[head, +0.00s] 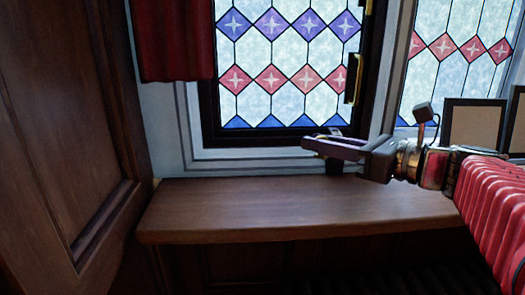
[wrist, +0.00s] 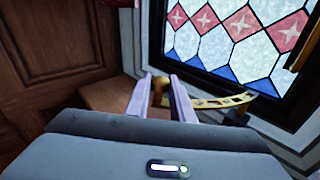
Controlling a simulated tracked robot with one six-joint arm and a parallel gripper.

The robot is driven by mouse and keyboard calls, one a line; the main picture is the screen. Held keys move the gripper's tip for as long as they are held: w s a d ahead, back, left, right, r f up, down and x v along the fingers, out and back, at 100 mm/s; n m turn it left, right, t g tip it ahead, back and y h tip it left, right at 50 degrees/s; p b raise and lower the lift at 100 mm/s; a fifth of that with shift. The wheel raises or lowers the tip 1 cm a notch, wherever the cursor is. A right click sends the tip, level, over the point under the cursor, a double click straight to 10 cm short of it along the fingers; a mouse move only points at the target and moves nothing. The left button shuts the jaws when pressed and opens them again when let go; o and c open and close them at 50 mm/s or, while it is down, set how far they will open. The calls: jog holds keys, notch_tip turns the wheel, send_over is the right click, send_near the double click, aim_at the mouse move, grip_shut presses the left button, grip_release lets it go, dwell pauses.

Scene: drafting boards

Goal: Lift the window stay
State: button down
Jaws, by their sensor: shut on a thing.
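The window stay (wrist: 215,101) is a brass bar with holes, seen in the wrist view along the bottom of the window frame. Its right end meets a dark bracket (wrist: 235,115) on the frame. Its left end, with a rounded brass part (wrist: 158,90), is between my fingers. My gripper (wrist: 161,78) is shut on that end. In the head view my gripper (head: 308,146) reaches in from the right, above the sill and in front of the window's lower edge. There the stay is mostly hidden behind my gripper.
A leaded window (head: 285,60) in a dark frame stands behind, with a brass handle (head: 353,78) on its right side. A bare wooden sill (head: 260,205) lies below. A wood panel (head: 60,140) and red curtain (head: 172,40) are at left. Picture frames (head: 474,125) stand at right.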

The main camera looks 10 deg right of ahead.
jog(key=shift+w+r+m+g+h, duration=0.15)
jog(key=shift+r, duration=0.45)
jog(key=shift+w+r+m+g+h, duration=0.15)
jog(key=shift+r, duration=0.45)
jog(key=shift+m+g+h, duration=0.3)
jog(key=shift+m+g, duration=0.4)
jog(key=shift+m, duration=0.1)
jog(key=shift+w+r, duration=0.35)
jog(key=shift+r, duration=0.35)
jog(key=shift+w+r, duration=0.35)
jog(key=shift+r, duration=0.35)
jog(key=shift+w+r, duration=0.35)
jog(key=shift+r, duration=0.35)
jog(key=c, duration=1.5)
grip_release()
jog(key=shift+c, duration=0.2)
jog(key=shift+d, duration=0.15)
jog(key=v, duration=1.3)
jog(key=shift+s+d, duration=0.2)
jog(key=shift+s, duration=0.05)
jog(key=shift+r, duration=0.1)
